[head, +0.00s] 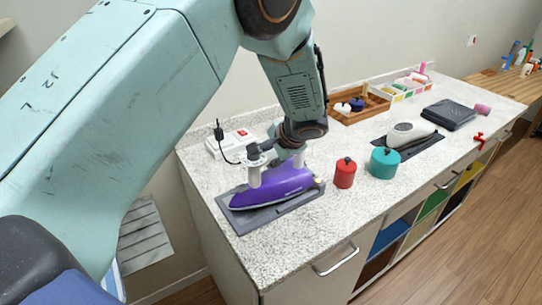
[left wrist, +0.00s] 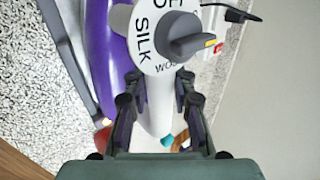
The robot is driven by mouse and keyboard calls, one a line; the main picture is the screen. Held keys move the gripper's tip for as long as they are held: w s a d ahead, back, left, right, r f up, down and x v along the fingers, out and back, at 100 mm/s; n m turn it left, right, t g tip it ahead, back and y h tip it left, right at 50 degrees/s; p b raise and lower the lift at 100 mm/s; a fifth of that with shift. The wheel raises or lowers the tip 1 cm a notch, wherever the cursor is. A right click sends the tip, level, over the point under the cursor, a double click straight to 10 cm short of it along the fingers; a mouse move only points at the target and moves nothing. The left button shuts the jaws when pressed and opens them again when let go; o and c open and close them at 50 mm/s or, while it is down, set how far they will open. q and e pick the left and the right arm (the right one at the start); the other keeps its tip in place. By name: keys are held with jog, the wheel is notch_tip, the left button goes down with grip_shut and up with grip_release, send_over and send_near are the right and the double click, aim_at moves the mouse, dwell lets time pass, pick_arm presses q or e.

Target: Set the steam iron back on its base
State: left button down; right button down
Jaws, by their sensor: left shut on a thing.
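The purple and white steam iron (head: 275,187) is over the flat grey base (head: 246,224) near the left end of the counter, roughly in line with it. I cannot tell whether its sole touches the base all along. My left gripper (head: 284,152) comes down from above and is shut on the iron's white handle. In the left wrist view, the fingers (left wrist: 158,85) are on both sides of the white handle, just below a white dial (left wrist: 165,32) marked SILK with a grey knob. My right gripper is not in view.
A white block with red switches (head: 233,142) and a black cord lies behind the iron. A red canister (head: 345,173) and a teal canister (head: 384,164) stand to its right. Farther right are a grey-white appliance (head: 408,134) and a black case (head: 449,115). The counter front is clear.

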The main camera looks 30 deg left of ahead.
pick_arm(q)
jog(key=shift+f+b, duration=0.25)
jog(key=shift+b, duration=0.25)
dwell(0.8)
jog(key=c, duration=1)
grip_release()
jog(key=shift+s, duration=0.1)
jog(key=shift+o, duration=0.2)
jog(key=shift+f, duration=0.2)
jog(key=o, duration=0.4)
jog(key=shift+r, duration=0.1)
jog(key=shift+r, duration=0.1)
jog(key=shift+r+p, duration=2.75)
jog(key=shift+r, duration=1.25)
